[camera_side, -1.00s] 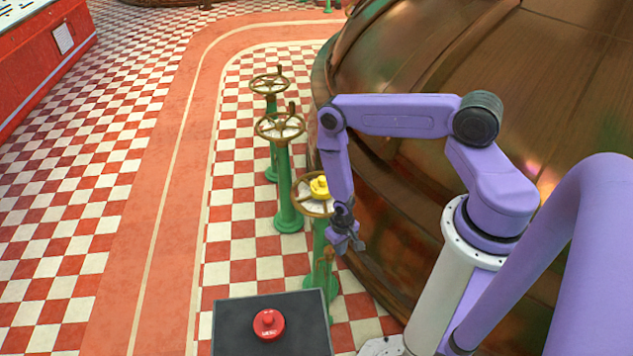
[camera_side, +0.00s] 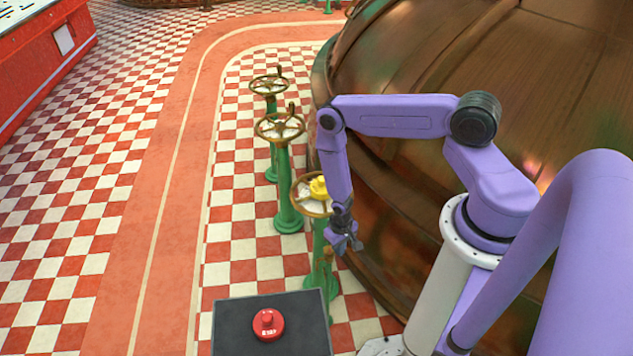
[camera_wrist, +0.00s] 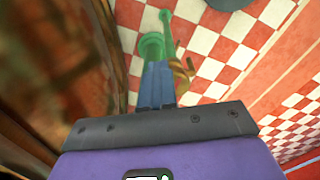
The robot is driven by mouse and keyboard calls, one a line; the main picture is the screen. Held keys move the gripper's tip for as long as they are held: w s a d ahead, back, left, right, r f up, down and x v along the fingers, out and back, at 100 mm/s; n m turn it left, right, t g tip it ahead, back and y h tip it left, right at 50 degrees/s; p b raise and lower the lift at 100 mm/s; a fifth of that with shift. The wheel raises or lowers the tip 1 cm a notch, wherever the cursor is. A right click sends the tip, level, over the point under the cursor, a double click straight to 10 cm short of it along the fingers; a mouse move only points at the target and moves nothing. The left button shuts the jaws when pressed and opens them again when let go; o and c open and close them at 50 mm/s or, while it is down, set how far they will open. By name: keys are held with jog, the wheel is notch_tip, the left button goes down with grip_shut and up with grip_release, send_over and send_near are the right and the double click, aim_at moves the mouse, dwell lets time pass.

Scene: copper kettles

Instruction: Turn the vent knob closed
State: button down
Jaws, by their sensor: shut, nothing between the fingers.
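A yellow knob (camera_side: 318,187) sits on a brass handwheel (camera_side: 298,207) on a green post, left of my forearm in the side view. A red round knob (camera_side: 267,324) with white marks sits on a dark box (camera_side: 232,343) in front. No readable label shows which is the vent knob. My gripper (camera_side: 346,247) hangs below and right of the yellow knob, apart from it in the picture. In the wrist view my gripper's bluish fingers (camera_wrist: 157,85) are together, with nothing visible between them. Whether they touch anything is unclear.
Two other brass handwheels (camera_side: 279,127) (camera_side: 269,85) on green posts stand behind. A large copper kettle (camera_side: 420,60) fills the right side, close to my arm. The wrist view shows a green post (camera_wrist: 152,45) and a brass part (camera_wrist: 181,74) near the fingers. Checkered floor lies left.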

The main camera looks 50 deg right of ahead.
jog(key=shift+w+a+f, duration=0.1)
jog(key=shift+a+f, duration=0.15)
jog(key=shift+f, duration=0.2)
jog(key=shift+w+a, duration=0.2)
jog(key=shift+a, duration=0.3)
jog(key=shift+w+a, duration=0.15)
jog(key=shift+a, duration=0.3)
jog(key=shift+w, duration=0.1)
jog(key=shift+w+a, duration=0.15)
jog(key=shift+w, duration=0.15)
jog(key=shift+s, duration=0.1)
jog(key=shift+s+a, duration=0.2)
notch_tip(320, 180, up, 6)
send_over(331, 255)
jog(key=s+a, duration=0.1)
jog(key=s, duration=0.1)
jog(key=shift+w+a, duration=0.15)
jog(key=shift+w, duration=0.1)
